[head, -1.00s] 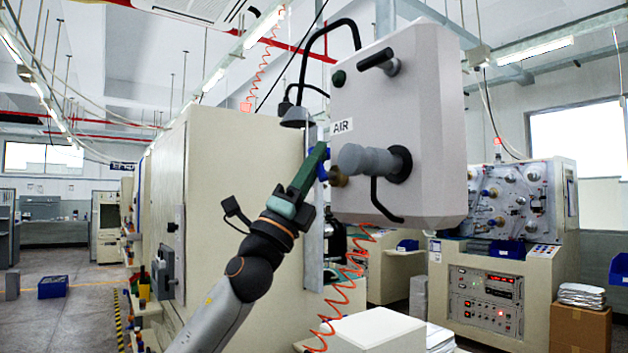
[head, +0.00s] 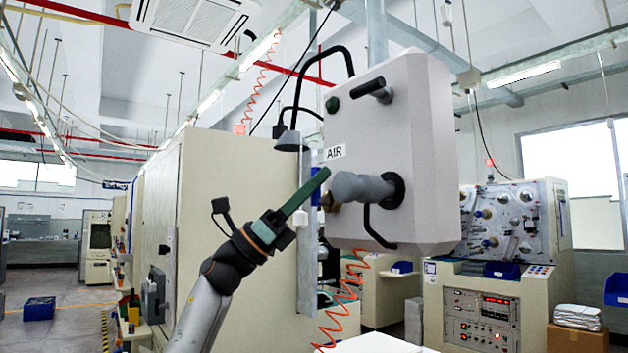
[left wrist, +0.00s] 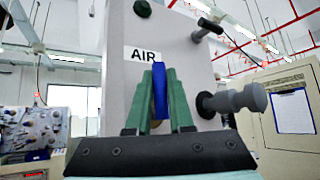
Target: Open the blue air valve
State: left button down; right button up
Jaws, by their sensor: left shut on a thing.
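The blue air valve handle (head: 316,192) is at the left side of a grey box marked AIR (head: 385,160), just below the label and by a brass fitting (head: 325,203). My left gripper (head: 320,177) has green fingers and is shut on the blue handle. In the left wrist view the handle (left wrist: 159,92) stands upright between both fingers, below the AIR label. In the head view a finger partly hides it. My right gripper is in neither view.
A grey cylindrical knob (head: 358,188) sticks out of the box close to the fingers. A black bent bar (head: 372,230) is below it. A coiled orange hose (head: 345,300) hangs underneath. A large beige cabinet (head: 235,215) stands behind my left arm.

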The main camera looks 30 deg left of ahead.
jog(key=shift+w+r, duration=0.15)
pick_arm(q)
jog(key=c, duration=1.1)
grip_release()
jog(key=b+v, duration=0.4)
jog(key=v, duration=0.8)
jog(key=shift+s+a+f, duration=0.1)
jog(key=shift+a+f, duration=0.05)
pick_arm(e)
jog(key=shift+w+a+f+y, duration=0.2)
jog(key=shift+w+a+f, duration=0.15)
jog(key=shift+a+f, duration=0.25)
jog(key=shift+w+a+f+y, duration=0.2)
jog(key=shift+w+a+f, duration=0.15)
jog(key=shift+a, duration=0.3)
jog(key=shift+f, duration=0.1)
